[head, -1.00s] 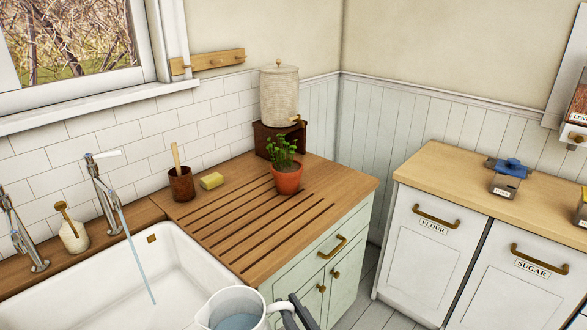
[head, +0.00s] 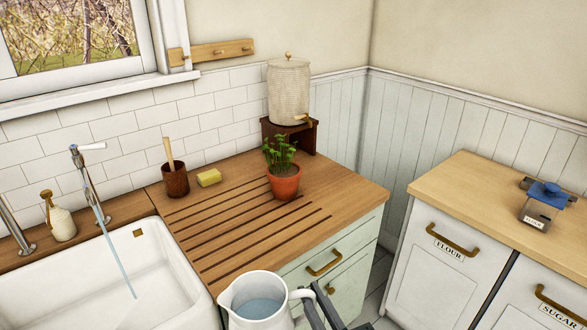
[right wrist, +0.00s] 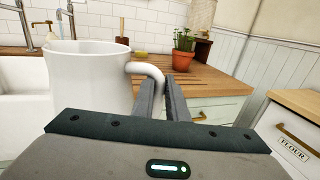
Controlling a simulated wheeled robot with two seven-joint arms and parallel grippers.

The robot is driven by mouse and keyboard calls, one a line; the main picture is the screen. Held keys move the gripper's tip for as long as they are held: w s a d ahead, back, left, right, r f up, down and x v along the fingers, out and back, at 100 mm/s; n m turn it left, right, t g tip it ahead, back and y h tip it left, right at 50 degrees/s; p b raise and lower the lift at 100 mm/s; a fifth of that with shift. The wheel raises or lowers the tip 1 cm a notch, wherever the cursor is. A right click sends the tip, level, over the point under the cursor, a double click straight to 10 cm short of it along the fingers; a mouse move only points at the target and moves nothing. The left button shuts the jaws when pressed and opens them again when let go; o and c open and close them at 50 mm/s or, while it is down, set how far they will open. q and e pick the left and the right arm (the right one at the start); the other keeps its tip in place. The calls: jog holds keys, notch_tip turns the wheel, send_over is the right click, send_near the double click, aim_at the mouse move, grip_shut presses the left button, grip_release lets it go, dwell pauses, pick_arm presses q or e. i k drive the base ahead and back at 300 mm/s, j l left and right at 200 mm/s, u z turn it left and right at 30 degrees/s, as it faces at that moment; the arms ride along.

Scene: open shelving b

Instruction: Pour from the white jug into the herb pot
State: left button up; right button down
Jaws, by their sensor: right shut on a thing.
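The white jug (head: 258,304) is at the bottom of the head view, upright, with water inside. My right gripper (head: 318,302) is shut on its handle; in the right wrist view the jug (right wrist: 92,85) stands left of the fingers (right wrist: 163,90), which close on the handle. The herb pot (head: 284,185), terracotta with a green plant, stands on the wooden drainboard, beyond and slightly right of the jug. It also shows in the right wrist view (right wrist: 183,60). The jug is apart from the pot, in front of the drainboard's near edge. My left gripper is not in view.
A white sink (head: 70,285) lies left, with water running from a tap (head: 92,190). A brown cup (head: 175,181), a yellow sponge (head: 209,177) and a stoneware dispenser (head: 288,92) stand at the drainboard's back. A cabinet (head: 470,195) stands right, across a floor gap.

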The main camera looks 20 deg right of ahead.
aim_at(284, 177)
jog(key=l+u, duration=0.3)
jog(key=l, duration=1.85)
jog(key=k, duration=0.1)
